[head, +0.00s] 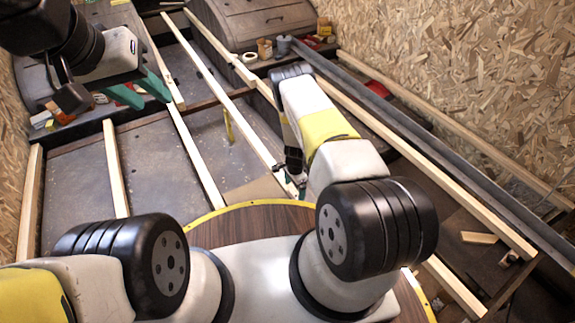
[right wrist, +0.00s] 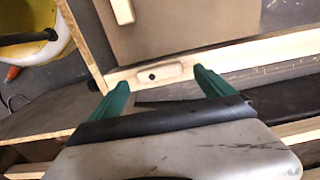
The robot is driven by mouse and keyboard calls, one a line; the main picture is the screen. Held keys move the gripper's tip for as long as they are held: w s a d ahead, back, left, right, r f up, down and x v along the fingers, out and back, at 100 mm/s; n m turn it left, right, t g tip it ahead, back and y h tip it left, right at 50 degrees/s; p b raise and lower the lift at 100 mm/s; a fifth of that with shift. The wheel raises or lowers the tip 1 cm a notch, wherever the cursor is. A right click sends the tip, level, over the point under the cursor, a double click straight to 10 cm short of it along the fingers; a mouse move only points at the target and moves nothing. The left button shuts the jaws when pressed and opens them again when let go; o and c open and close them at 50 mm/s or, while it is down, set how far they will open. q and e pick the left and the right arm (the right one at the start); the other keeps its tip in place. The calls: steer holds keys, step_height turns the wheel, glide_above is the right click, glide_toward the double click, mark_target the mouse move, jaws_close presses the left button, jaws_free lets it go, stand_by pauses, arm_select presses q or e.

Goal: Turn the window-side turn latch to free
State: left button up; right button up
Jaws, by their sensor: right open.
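The turn latch (right wrist: 165,71) is a short pale wooden bar with a dark pivot screw. In the right wrist view it lies lengthwise along a pale wooden rail (right wrist: 265,55). My right gripper (right wrist: 161,80) is open, with its green fingertips apart on either side of the latch; I cannot tell whether either touches it.
A brown panel (right wrist: 180,25) borders the rail in the right wrist view. Long pale battens (head: 195,150) cross the grey floor (head: 75,190). Chipboard walls (head: 470,60) rise at the sides. A roll of tape (head: 249,58) and small cans stand at the back by an arched box (head: 255,20).

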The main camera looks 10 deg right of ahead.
step_height(320, 180, up, 5)
steer(key=shift+r, duration=0.1)
stand_by(0.5)
steer(key=w+a+r+n, duration=0.1)
steer(key=w+r, duration=0.3)
steer(key=r, duration=0.7)
step_height(320, 180, up, 30)
steer(key=n+t+y, duration=0.3)
steer(key=n, duration=0.2)
glide_above(294, 194)
steer(key=w+a, duration=0.2)
steer(key=a, duration=0.2)
steer(key=s+r+n+t, duration=0.1)
steer(key=s+r+n, duration=0.3)
steer(key=s+r, duration=1.1)
steer(key=s+d+r+n+t, duration=0.1)
steer(key=s+r+n, duration=0.3)
steer(key=s, duration=0.9)
step_height(294, 194, up, 2)
steer(key=shift+s+r+n+t+h, duration=0.15)
steer(key=shift+s+n+t+h, duration=0.25)
steer(key=shift+t, duration=0.2)
